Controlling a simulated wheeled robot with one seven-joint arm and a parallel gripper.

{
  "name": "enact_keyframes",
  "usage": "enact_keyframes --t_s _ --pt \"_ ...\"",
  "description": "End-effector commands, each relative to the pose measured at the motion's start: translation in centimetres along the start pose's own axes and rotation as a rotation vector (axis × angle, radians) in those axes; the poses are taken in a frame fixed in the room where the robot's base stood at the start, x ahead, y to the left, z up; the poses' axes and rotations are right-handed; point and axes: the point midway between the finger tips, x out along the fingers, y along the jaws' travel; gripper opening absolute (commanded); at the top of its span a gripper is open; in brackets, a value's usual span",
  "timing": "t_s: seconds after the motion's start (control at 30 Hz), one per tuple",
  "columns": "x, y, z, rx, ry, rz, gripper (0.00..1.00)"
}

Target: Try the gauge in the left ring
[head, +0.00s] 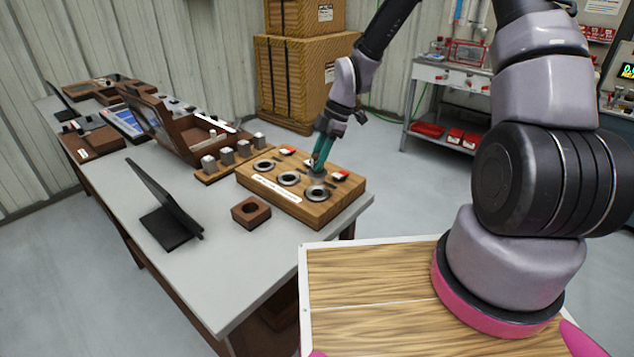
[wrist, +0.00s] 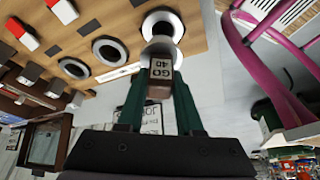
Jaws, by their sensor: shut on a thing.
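My gripper (head: 318,170) is shut on a gauge (wrist: 160,75), a block handle marked "GO 40" with a round grey plug. In the head view these are the left ring (head: 263,165), the middle ring (head: 289,178) and the right ring (head: 318,193). The gauge is at the right ring's end, close to that ring, which shows in the wrist view (wrist: 162,23). I cannot tell whether they touch. The left ring is clear of my gripper.
Red-and-white pieces (head: 340,175) sit behind the rings. A wooden rack (head: 207,178) with several metal gauges stands to the left. A brown block with a hole (head: 250,211) and a dark tablet stand (head: 165,205) are on the bench (head: 225,265). The front bench surface is largely clear.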

Motion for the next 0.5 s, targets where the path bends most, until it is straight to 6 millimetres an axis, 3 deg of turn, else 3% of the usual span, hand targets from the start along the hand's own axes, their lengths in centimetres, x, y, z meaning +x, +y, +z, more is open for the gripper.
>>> enact_keyframes --t_s 0.5 --pt "-2.3 0.0 -1.0 -0.001 0.000 0.001 0.00"
